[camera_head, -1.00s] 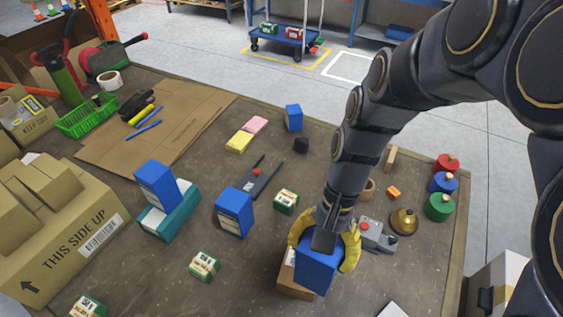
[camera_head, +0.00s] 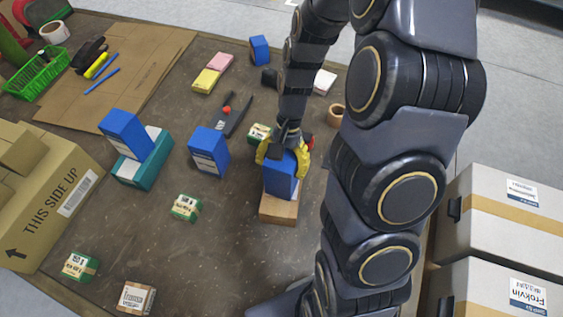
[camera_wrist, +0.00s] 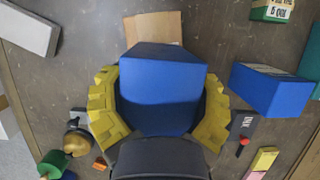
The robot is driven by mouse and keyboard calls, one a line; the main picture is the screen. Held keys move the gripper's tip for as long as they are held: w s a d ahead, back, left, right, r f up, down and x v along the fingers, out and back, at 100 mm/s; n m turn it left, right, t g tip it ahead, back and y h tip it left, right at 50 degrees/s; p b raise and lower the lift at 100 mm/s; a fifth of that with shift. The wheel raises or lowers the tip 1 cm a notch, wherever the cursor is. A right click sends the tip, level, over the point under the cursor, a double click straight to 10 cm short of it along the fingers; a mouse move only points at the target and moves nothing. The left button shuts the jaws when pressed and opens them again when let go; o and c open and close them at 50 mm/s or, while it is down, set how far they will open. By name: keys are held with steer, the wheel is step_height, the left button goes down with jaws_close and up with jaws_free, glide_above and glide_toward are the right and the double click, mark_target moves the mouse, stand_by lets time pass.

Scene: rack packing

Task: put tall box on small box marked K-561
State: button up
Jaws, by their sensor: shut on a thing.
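My gripper (camera_head: 284,152) has its yellow fingers shut on a blue tall box (camera_head: 281,178). In the wrist view the fingers press on both sides of this tall box (camera_wrist: 160,95), which fills the middle. A brown box (camera_head: 278,210) shows just below the tall box; I cannot tell whether they touch. Small green-and-cream boxes stand beside my gripper (camera_head: 260,131), at the table's middle (camera_head: 186,207) and near the front left (camera_head: 80,266). A small brown-and-white box (camera_head: 137,298) is at the front. No label reading K-561 is legible.
Another blue box (camera_head: 209,151) stands left of my gripper; one (camera_head: 125,134) rests on a teal box (camera_head: 145,172), and one (camera_head: 259,49) stands at the back. A large carton (camera_head: 60,215) fills the left side. Bare table lies front and centre.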

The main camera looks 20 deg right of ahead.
steer(key=o, duration=1.1)
steer(key=shift+f, duration=0.15)
steer(key=shift+o, duration=0.2)
steer(key=v, duration=1)
steer(key=shift+w+d+r, duration=0.1)
steer(key=shift+r, duration=0.25)
steer(key=s+a+r+n+h, duration=0.1)
steer(key=s+a+r+n, duration=0.1)
steer(key=s, duration=0.4)
steer(key=s+a+r+n+h, duration=0.1)
steer(key=s+a+r+n, duration=0.1)
steer(key=s+n, duration=0.2)
steer(key=s+a+r+n+t+h, duration=0.1)
steer(key=s+a+r+n, duration=0.1)
steer(key=s, duration=0.6)
steer(key=shift+s+a+n, duration=0.35)
steer(key=shift+a+n, duration=0.05)
steer(key=shift+n, duration=0.1)
